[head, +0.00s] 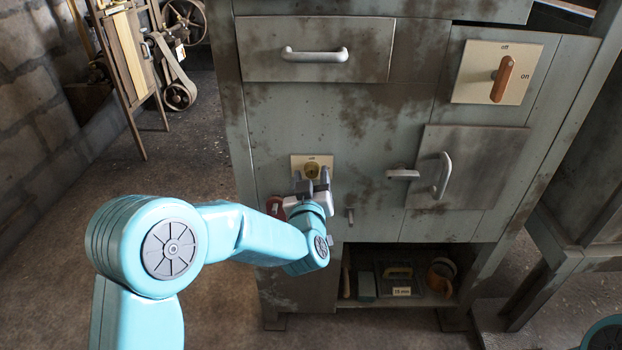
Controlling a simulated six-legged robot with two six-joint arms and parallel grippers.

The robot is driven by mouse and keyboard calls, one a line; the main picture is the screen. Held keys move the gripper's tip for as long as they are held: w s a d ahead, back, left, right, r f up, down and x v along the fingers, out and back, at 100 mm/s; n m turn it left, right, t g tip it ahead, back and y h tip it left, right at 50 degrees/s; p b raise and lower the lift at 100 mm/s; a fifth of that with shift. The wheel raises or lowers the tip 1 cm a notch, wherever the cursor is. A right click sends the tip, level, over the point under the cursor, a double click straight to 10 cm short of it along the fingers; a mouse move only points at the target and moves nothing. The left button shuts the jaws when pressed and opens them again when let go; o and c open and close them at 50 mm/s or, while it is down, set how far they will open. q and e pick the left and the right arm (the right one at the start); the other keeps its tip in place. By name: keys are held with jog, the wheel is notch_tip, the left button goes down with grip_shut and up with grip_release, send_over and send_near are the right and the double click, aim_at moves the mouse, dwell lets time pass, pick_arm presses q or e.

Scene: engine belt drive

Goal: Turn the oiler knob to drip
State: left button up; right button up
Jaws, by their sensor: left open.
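The oiler knob (312,170) is a small round brass-coloured knob on a cream plate (298,160) low on the front of the grey-green cabinet. A short label above the knob looks like "off"; the lower part of the plate is hidden. My left gripper (311,178) is open just in front of the knob, with its fingers pointing up at it. I cannot tell whether the fingers touch the knob. My right gripper is not in view.
The cabinet (400,130) has a drawer handle (314,54), a lever switch (501,79) marked off and on, and a small door handle (442,176). A red part (276,207) shows beside my wrist. The lower shelf (400,301) holds several items.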

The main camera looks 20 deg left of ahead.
pick_arm(q)
grip_shut()
jog(key=shift+m, duration=0.3)
jog(key=m+p, duration=0.1)
jog(key=m, duration=0.2)
jog(key=shift+r+m, duration=0.1)
jog(key=shift+m, duration=0.2)
jog(key=m+p, duration=0.1)
jog(key=m, duration=0.3)
jog(key=shift+p, duration=0.35)
jog(key=m+p, duration=0.2)
jog(key=m, duration=0.3)
jog(key=shift+m, duration=0.3)
jog(key=shift+m+p, duration=0.75)
jog(key=shift+m, duration=1.05)
